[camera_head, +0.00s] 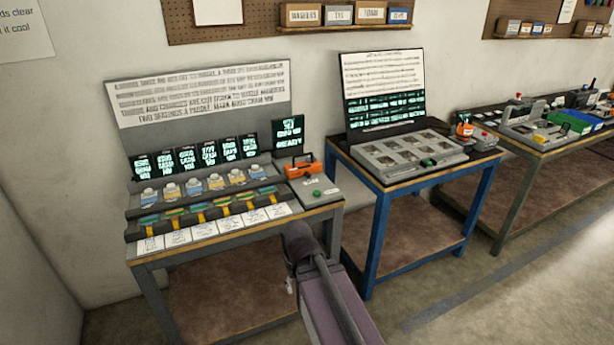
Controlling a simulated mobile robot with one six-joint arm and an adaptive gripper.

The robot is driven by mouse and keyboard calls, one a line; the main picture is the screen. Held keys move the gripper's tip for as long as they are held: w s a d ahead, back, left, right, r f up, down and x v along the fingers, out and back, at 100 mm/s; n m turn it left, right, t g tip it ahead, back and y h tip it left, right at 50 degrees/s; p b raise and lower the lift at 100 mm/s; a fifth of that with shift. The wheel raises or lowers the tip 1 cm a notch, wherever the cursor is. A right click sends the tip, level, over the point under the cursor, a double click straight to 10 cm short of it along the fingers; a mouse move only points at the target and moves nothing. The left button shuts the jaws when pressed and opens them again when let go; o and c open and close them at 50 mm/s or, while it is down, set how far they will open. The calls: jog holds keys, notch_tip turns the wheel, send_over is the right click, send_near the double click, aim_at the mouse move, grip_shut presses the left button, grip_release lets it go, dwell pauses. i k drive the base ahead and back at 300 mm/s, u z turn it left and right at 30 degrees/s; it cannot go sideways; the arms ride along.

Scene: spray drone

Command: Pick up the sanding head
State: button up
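I cannot tell for sure which object is the sanding head. An orange tool with a dark handle (298,168) sits at the right end of the left bench (240,233), behind a grey box with a green button (316,192). A smaller orange item (464,129) stands at the right end of the blue-framed bench (383,222). My arm's dark joint and purple-grey link rise from the bottom, in front of the left bench's right end. No gripper fingers show, so I cannot see what my gripper holds.
The left bench bears a row of small bottles (193,187), a rack of yellow-and-green pieces (205,212) and small screens (207,153). A grey compartment tray (407,154) lies on the blue bench. A cluttered third bench stands right. Floor (480,290) is clear at lower right.

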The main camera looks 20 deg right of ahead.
aim_at(312, 165)
jog(key=k, duration=0.25)
jog(key=z, duration=0.2)
jog(key=i, duration=1.45)
jog(key=u, duration=0.3)
